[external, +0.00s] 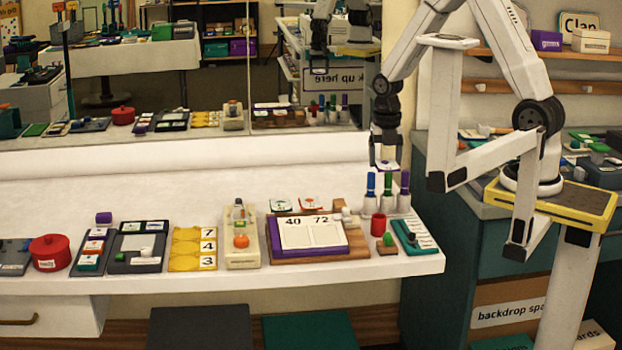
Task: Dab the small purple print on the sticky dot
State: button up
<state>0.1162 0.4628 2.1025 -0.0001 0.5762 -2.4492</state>
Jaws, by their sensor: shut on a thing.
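My gripper (385,160) points down above the right part of the white counter, behind and above the upright handles. It is shut on a small flat pale piece with purple on it, which looks like the small purple print (385,167). The piece is in the air, apart from the counter. I cannot tell the sticky dot for certain at this size. A beige holder (242,257) with an orange round piece (241,241) stands left of the purple-edged board (273,240) marked 40 and 72.
Blue (371,186), green (388,187) and purple (404,187) handles stand upright below my gripper. Yellow number cards (187,249) and a red pot (50,253) lie left. A mirror stands behind.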

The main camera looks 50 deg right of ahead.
jog(key=shift+w+a+m, duration=0.25)
jog(key=shift+w+m, duration=0.05)
jog(key=shift+w, duration=0.3)
jog(key=w+a+f+m, duration=0.1)
jog(key=w+a+m, duration=0.3)
jog(key=w, duration=0.4)
jog(key=m, duration=1.3)
send_over(245, 223)
notch_tip(245, 223, down, 5)
jog(key=shift+r, duration=0.15)
jog(key=shift+f, duration=2.5)
